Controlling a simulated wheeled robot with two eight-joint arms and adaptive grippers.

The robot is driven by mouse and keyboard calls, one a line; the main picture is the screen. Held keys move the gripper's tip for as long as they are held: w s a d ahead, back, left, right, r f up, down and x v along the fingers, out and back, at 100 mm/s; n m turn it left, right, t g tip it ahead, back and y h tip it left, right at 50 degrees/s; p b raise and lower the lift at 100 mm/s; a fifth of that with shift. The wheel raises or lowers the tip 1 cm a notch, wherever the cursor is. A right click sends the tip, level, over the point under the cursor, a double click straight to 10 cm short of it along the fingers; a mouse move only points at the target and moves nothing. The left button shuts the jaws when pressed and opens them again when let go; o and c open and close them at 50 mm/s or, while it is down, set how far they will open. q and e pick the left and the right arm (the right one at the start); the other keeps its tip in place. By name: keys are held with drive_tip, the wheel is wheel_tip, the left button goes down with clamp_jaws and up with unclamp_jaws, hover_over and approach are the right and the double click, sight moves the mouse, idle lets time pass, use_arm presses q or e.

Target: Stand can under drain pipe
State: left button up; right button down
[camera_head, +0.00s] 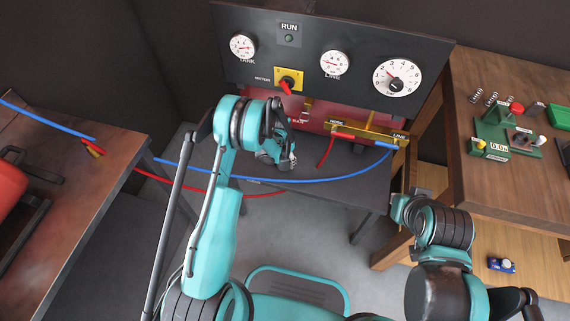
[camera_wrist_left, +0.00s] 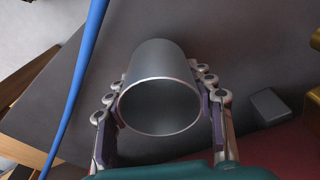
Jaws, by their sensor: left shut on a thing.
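A grey metal can (camera_wrist_left: 160,90) sits between the two fingers of my left gripper (camera_wrist_left: 162,112), which is shut on its sides. Its open rim faces the wrist camera. In the head view my left gripper (camera_head: 280,157) is low over the dark bench below the gauge panel, and my arm hides most of the can. A short brass pipe (camera_head: 307,107) shows at the red tank front, just right of my left wrist; I cannot tell whether it is the drain pipe. My right gripper (camera_head: 404,207) is apart, right of the bench; its fingers are unclear.
The gauge panel (camera_head: 310,50) stands behind the dark bench (camera_head: 340,180). A brass manifold (camera_head: 368,134) holds red and blue hoses. The blue hose (camera_head: 300,181) crosses in front of my left gripper. A wooden table (camera_head: 510,190) stands right, another (camera_head: 50,220) left.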

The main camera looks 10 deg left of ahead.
use_arm(q)
drive_tip(key=shift+f+b, duration=0.3)
drive_tip(key=shift+f, duration=0.85)
drive_tip(key=shift+f, duration=0.15)
drive_tip(key=o, duration=1.3)
